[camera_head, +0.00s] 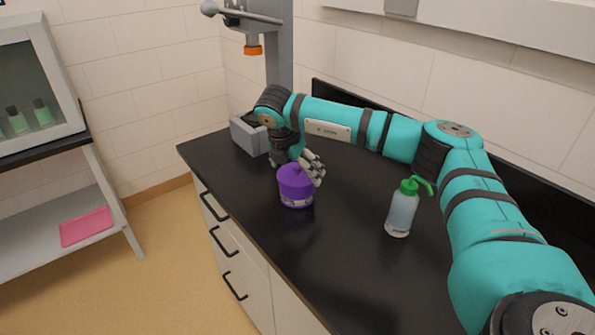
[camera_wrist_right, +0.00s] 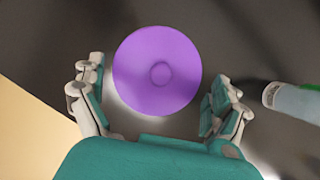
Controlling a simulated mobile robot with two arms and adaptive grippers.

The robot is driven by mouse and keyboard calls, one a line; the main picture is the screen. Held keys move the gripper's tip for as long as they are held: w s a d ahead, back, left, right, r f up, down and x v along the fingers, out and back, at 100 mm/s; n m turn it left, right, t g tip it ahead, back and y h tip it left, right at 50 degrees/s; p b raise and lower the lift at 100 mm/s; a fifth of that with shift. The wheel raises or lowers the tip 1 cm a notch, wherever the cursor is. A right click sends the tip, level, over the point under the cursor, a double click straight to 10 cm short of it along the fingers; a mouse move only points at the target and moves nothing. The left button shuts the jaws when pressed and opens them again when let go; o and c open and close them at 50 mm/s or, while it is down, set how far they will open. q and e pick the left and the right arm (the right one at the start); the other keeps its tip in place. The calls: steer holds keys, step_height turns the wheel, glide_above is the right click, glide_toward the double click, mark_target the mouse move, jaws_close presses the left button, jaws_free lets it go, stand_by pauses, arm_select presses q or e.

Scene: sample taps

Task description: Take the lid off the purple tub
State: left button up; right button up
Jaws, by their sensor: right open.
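The purple tub (camera_head: 296,199) stands upright on the black worktop, with its purple lid (camera_head: 293,176) on top. In the right wrist view the round lid (camera_wrist_right: 157,70) with a small central knob fills the middle. My right gripper (camera_head: 311,165) is at the far right side of the tub in the head view. In the wrist view my right gripper (camera_wrist_right: 158,105) is open, with one finger on each side of the lid and gaps showing between. The left gripper is not in view.
A wash bottle (camera_head: 402,211) with a green top stands on the worktop to the right of the tub. A grey box (camera_head: 249,137) sits behind my right gripper, by a tall grey stand. The worktop (camera_head: 300,260) in front is clear.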

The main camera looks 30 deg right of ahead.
steer(key=shift+s, duration=0.15)
steer(key=c, duration=1.4)
steer(key=shift+a, duration=0.1)
